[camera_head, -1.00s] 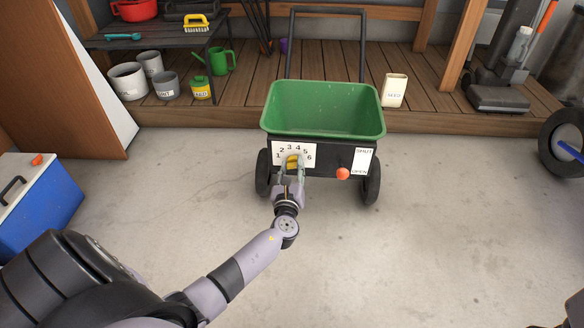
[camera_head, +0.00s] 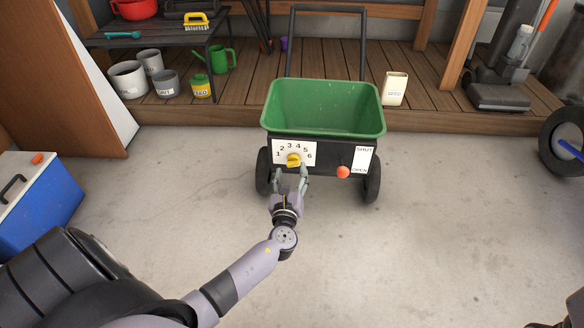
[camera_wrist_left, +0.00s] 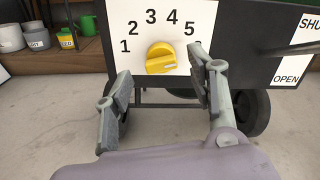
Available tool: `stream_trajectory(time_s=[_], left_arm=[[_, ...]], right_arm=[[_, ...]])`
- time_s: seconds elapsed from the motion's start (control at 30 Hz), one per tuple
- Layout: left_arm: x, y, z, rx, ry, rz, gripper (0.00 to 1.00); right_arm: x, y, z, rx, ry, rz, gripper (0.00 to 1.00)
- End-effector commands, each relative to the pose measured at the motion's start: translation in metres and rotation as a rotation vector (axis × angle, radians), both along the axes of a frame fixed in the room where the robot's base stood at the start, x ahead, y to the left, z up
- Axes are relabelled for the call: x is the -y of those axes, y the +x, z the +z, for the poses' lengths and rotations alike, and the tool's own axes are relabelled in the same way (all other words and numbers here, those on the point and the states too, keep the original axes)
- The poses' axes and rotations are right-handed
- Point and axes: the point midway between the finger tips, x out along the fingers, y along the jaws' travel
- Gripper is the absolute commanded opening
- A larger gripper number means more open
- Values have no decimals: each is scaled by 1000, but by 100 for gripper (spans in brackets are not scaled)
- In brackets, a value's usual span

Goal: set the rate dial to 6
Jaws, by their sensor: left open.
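The rate dial is a round yellow knob (camera_head: 294,160) on a white number plate (camera_head: 280,147) at the front of the green spreader (camera_head: 325,108). The plate carries the numbers 1 to 6. In the left wrist view the knob (camera_wrist_left: 161,57) shows a short white mark at its right side, pointing right, toward the 6 side. A finger hides the 6 there. My left gripper (camera_head: 291,172) is open and empty just in front of and below the knob, apart from it. Its fingers (camera_wrist_left: 162,78) spread left and right in the wrist view.
An orange lever knob (camera_head: 343,172) sits right of the dial by the SHUT/OPEN label (camera_head: 362,159). A blue cooler (camera_head: 38,205) stands at left. A wheel (camera_head: 563,143) is at the right edge. Concrete floor around the spreader is clear.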

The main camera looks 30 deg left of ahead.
Motion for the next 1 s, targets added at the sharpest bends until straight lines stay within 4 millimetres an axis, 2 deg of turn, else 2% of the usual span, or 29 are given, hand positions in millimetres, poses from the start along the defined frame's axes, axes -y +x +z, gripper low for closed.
stream_trajectory(time_s=[0.03,0.2,0.4,0.6,1.0], left_arm=[[7,-11,-1,-3,-2,-3,52],[24,-43,-1,-3,-3,-2,52],[37,-68,-1,-2,0,-1,52],[40,-76,0,-1,0,0,52],[40,-75,0,-1,0,0,52]], right_arm=[[0,0,0,-1,0,0,57],[0,0,0,-2,-1,1,57],[0,0,0,-2,-1,1,57],[0,0,0,-2,-1,1,57],[0,0,0,-3,-1,1,57]])
